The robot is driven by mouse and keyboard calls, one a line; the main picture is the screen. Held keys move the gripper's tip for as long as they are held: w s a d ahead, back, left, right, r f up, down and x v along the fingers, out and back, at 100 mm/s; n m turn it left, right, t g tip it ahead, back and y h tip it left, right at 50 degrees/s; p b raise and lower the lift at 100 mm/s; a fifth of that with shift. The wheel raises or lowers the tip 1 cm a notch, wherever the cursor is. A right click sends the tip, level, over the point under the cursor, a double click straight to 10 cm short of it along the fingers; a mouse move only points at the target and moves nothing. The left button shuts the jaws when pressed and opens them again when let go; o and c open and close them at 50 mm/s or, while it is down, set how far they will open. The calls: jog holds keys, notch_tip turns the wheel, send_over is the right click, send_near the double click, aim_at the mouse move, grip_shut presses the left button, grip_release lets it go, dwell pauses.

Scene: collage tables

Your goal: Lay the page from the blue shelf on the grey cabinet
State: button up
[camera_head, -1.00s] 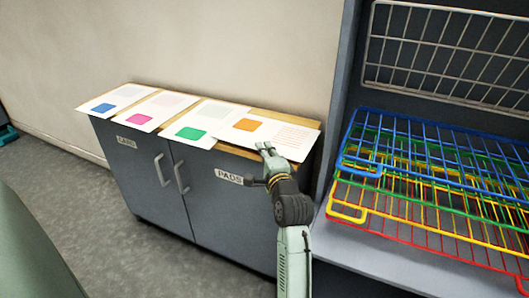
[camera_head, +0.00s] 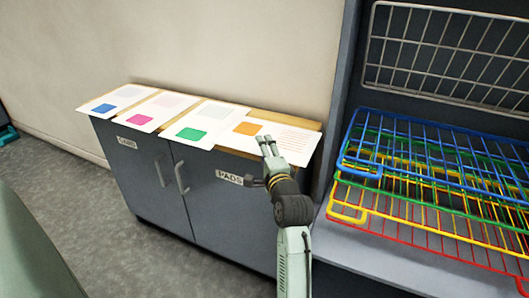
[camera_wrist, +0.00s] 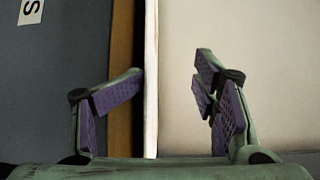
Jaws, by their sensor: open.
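The grey cabinet (camera_head: 230,224) has a wooden top and a door marked PADS. A white page with an orange square and lines of text (camera_head: 285,135) lies at the right end of its top, slightly askew and overlapping its neighbour. My gripper (camera_head: 267,144) is open at that page's front edge. In the wrist view my gripper (camera_wrist: 172,82) shows its two fingers spread, with a thin white edge between them and nothing pinched. The blue shelf (camera_head: 440,150) is the top wire tier at right; I see no page on it.
Pages with blue (camera_head: 112,102), pink (camera_head: 148,112) and green (camera_head: 195,128) squares lie left along the cabinet top. Green and yellow (camera_head: 348,212) and red wire tiers sit under the blue one. A dark upright panel stands between cabinet and racks.

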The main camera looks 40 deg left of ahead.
jog(key=shift+w+d+f, duration=0.1)
jog(key=shift+w+f, duration=0.05)
jog(key=shift+f, duration=0.25)
jog(key=shift+f+b, duration=0.5)
jog(key=shift+f, duration=0.35)
jog(key=shift+r, duration=0.1)
jog(key=shift+s, duration=0.2)
jog(key=s+d+p, duration=0.2)
jog(key=s+p, duration=0.1)
jog(key=s, duration=0.5)
jog(key=shift+s, duration=0.25)
jog(key=s+r+p, duration=0.1)
jog(key=p, duration=0.1)
jog(key=s+r+p, duration=0.1)
jog(key=r, duration=0.1)
jog(key=s+r+p, duration=0.1)
jog(key=r+p, duration=0.1)
jog(key=shift+d+p, duration=0.35)
